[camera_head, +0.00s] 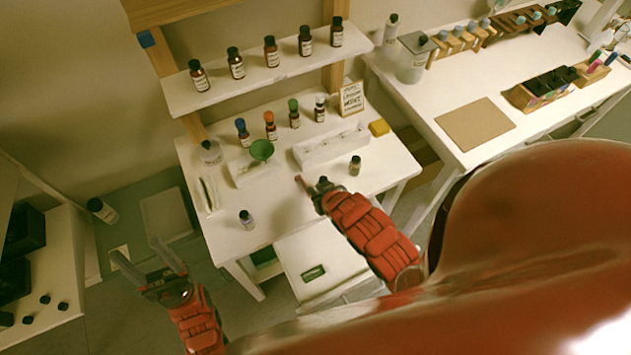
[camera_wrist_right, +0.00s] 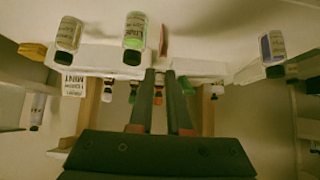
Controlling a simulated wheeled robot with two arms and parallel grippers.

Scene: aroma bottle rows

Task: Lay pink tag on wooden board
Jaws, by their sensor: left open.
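A small pink tag (camera_head: 301,184) shows as a narrow strip on the white table, at the tip of my right arm. In the right wrist view the pink tag (camera_wrist_right: 163,40) is a thin strip just past the fingertips, beside a green-labelled bottle (camera_wrist_right: 135,32). A flat brown wooden board (camera_head: 475,124) lies bare on the right-hand table. My left gripper (camera_head: 142,262) is open and empty, left of the white table's front.
Bottles (camera_head: 355,166) and (camera_head: 246,219) stand on the white table (camera_head: 290,222). A green funnel (camera_head: 262,150), a white rack (camera_head: 330,146), a sign (camera_head: 352,98) and a yellow block (camera_head: 379,128) stand behind. A bottle shelf (camera_head: 270,75) is above. A gap separates the tables.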

